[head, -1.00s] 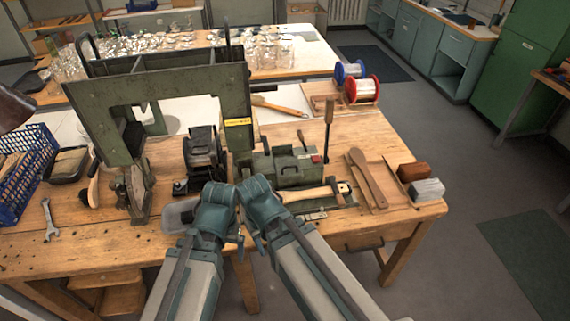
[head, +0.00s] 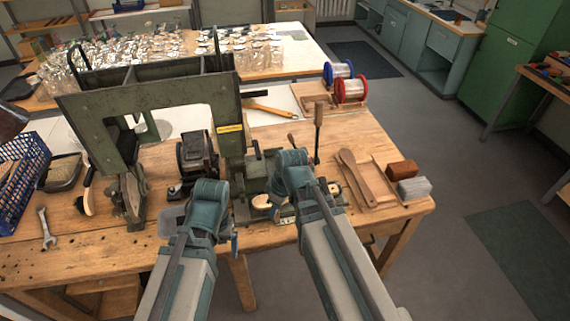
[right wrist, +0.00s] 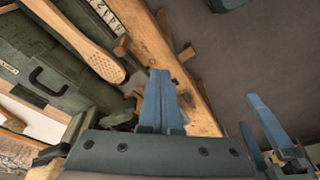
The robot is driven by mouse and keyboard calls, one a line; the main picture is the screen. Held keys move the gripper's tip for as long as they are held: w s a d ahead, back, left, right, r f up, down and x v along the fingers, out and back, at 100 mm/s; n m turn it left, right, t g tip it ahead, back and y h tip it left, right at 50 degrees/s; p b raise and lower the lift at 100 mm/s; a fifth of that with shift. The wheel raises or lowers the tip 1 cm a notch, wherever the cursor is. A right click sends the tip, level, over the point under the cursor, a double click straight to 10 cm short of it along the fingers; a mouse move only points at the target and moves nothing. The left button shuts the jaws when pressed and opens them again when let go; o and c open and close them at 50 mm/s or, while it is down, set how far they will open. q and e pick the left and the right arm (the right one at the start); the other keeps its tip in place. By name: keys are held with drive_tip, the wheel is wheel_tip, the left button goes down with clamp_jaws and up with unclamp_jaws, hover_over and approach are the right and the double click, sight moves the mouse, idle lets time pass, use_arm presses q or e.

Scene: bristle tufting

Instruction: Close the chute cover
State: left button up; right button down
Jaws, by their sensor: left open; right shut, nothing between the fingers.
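My right gripper (right wrist: 166,85) is shut and empty, above the bench edge beside a wooden brush blank with holes (right wrist: 85,45). My left gripper (head: 235,240) is open and empty over the front edge, left of the right one; its blue fingers show in the right wrist view (right wrist: 268,125).
A tall wooden lever (head: 318,128) stands behind my right gripper. A green press frame (head: 150,95) rises at the left. A wooden paddle (head: 357,178) and two blocks (head: 402,170) lie at right. A wrench (head: 46,228) lies at front left.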

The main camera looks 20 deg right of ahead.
drive_tip(key=w+d+r+n+t+y+p, duration=0.2)
drive_tip(key=w+d+r+n+t+p, duration=0.2)
drive_tip(key=w+d+r+n, duration=0.5)
drive_tip(key=w+a+f+m+b, duration=0.1)
drive_tip(key=w+f+m+b, duration=0.1)
drive_tip(key=w+f+b, duration=0.5)
drive_tip(key=shift+w+f+m+b, duration=0.3)
drive_tip(key=shift+f+b, duration=1.05)
drive_tip(key=shift+f, duration=0.45)
drive_tip(key=shift+a, duration=0.1)
drive_tip(key=w, duration=0.8)
drive_tip(key=shift+w+d, duration=0.2)
drive_tip(key=shift+w, duration=0.1)
drive_tip(key=shift+s, duration=0.1)
